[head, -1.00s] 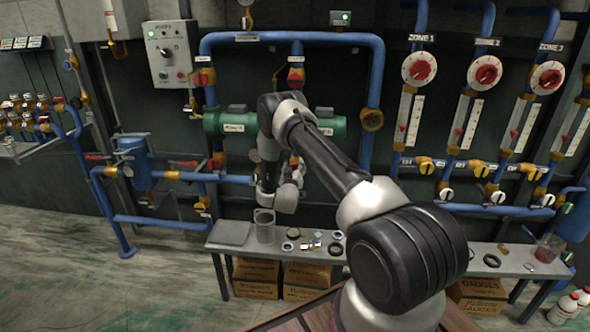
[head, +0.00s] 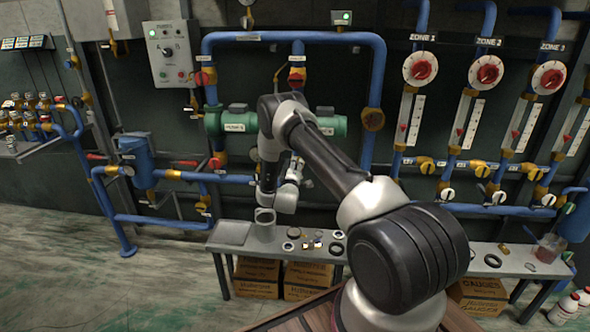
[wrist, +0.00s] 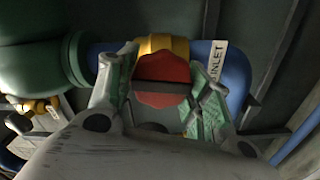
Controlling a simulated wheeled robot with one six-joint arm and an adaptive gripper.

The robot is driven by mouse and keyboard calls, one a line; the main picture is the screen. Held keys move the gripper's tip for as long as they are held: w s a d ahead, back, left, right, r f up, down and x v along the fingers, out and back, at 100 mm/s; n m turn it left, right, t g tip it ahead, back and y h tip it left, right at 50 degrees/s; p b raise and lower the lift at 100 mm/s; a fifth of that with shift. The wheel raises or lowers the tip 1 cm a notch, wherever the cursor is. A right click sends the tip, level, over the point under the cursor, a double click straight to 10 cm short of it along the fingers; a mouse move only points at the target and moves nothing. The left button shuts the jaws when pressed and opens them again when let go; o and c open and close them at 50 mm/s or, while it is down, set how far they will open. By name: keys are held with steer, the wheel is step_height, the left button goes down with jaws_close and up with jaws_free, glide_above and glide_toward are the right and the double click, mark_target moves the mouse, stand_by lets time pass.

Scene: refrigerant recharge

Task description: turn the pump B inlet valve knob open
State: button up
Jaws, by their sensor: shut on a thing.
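The red inlet valve knob (wrist: 163,80) sits between the two fingers of my gripper (wrist: 160,98) in the wrist view. A label ending in "INLET" (wrist: 217,62) stands beside it on the blue pipe, and a yellow valve body (wrist: 163,45) shows behind it. My gripper is shut on the knob, one finger on each side. In the head view my gripper (head: 292,172) is at the pipework below the green pumps, and my arm hides the knob there.
The green pump (head: 331,126) and blue pipes (head: 376,60) surround my gripper. Zone valves with red dials (head: 421,69) are to the right.

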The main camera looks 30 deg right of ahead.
steer(key=shift+n, duration=0.6)
steer(key=shift+f, duration=0.1)
steer(key=o, duration=1)
steer(key=shift+o, duration=0.2)
steer(key=shift+s+a, duration=0.1)
steer(key=v, duration=1.1)
steer(key=shift+s+a, duration=0.25)
steer(key=shift+s, duration=0.05)
